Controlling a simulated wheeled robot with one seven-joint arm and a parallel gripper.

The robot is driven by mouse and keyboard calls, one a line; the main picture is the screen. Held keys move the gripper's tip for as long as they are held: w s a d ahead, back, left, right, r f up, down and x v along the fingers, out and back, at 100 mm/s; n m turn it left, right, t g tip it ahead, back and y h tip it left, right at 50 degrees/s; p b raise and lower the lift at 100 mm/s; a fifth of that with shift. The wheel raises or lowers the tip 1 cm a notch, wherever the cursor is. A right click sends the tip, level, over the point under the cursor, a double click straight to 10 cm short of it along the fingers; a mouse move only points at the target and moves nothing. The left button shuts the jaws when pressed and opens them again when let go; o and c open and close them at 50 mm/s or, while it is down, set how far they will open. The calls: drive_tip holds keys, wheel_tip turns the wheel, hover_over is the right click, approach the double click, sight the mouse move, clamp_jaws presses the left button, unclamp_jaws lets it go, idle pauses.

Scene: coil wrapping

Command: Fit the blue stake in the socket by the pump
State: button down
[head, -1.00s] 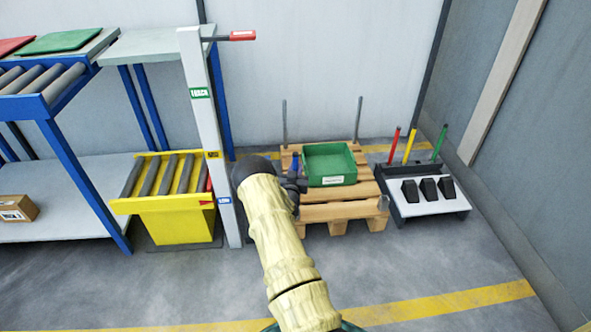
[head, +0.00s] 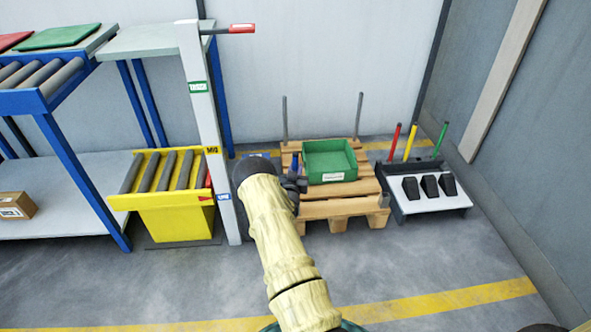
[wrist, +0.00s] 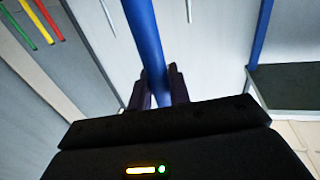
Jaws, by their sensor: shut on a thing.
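My gripper (head: 296,183) is beside the left edge of the wooden pallet (head: 345,208). It is shut on the blue stake (head: 295,164), whose upper part shows just above the jaws. In the wrist view the blue stake (wrist: 147,38) runs up between the two dark fingers (wrist: 162,88). Its lower end is hidden. A short grey socket (head: 384,200) shows at the pallet's front right corner. My arm hides the pallet's front left corner. I cannot tell for sure which thing is the pump.
A green bin (head: 330,162) sits on the pallet, with grey posts (head: 285,118) at its back corners. Left stands a white post (head: 217,130) with a red-ended lever, by a yellow roller box (head: 178,213). Right is a rack (head: 408,192) with red, yellow and green stakes. The front floor is clear.

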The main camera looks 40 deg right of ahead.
drive_tip(key=shift+f+b, duration=1.25)
drive_tip(key=shift+f, duration=0.45)
drive_tip(key=c, duration=1.2)
unclamp_jaws()
drive_tip(key=shift+c, duration=0.2)
drive_tip(key=p+v, duration=0.7)
drive_tip(key=v, duration=1)
drive_tip(key=shift+a, duration=0.2)
drive_tip(key=shift+s+r, duration=0.1)
